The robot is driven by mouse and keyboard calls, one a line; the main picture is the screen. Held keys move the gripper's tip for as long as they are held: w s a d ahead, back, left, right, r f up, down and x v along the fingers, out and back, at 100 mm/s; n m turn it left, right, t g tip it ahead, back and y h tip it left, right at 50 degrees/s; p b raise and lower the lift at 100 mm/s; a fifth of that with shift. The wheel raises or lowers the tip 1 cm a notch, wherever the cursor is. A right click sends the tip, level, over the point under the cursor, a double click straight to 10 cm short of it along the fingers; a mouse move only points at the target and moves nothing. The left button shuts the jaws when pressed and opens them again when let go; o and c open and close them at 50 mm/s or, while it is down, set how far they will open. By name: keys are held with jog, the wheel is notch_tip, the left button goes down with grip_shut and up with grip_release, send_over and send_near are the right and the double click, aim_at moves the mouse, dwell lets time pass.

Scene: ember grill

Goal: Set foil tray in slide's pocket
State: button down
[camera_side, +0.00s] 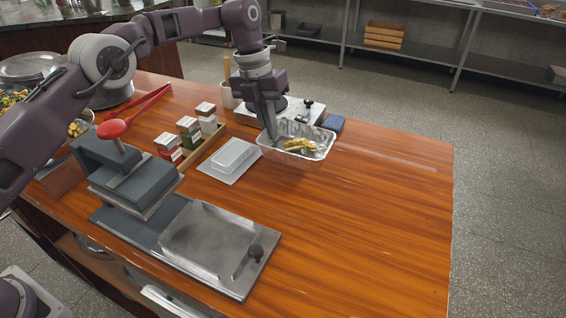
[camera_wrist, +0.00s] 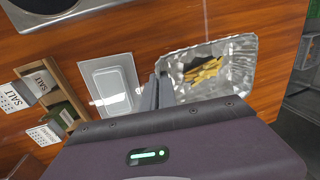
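The foil tray (camera_side: 322,152) is a shiny open pan with yellow food in it, at the table's back middle. It also shows in the wrist view (camera_wrist: 240,88). My gripper (camera_side: 270,134) points down at the tray's left rim. In the wrist view its fingers (camera_wrist: 158,88) are close together with the rim between them. I cannot tell for sure whether the tray is clear of the table. The slide (camera_side: 205,240) is a flat grey metal plate with a shallow recessed pocket and a black knob, at the front left. No tray is in the pocket.
A press with a red handle (camera_side: 112,130) stands behind the slide. A pale raised lid or card (camera_side: 232,160) lies between tray and slide. Spice boxes in a wooden rack (camera_side: 190,155) stand left of it. A scale-like metal unit (camera_side: 305,112) is behind the tray. The table's right side is clear.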

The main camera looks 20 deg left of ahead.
aim_at(273, 165)
notch_tip(273, 165, down, 7)
jog(key=shift+r, duration=0.1)
jog(key=c, duration=1.7)
grip_release()
jog(key=shift+f, duration=0.2)
jog(key=shift+r, duration=0.1)
jog(key=shift+a+r, duration=0.35)
jog(key=shift+r, duration=1.65)
jog(key=shift+a+r, duration=0.4)
jog(key=shift+r, duration=1.55)
jog(key=shift+a+r, duration=0.35)
jog(key=shift+r, duration=1.65)
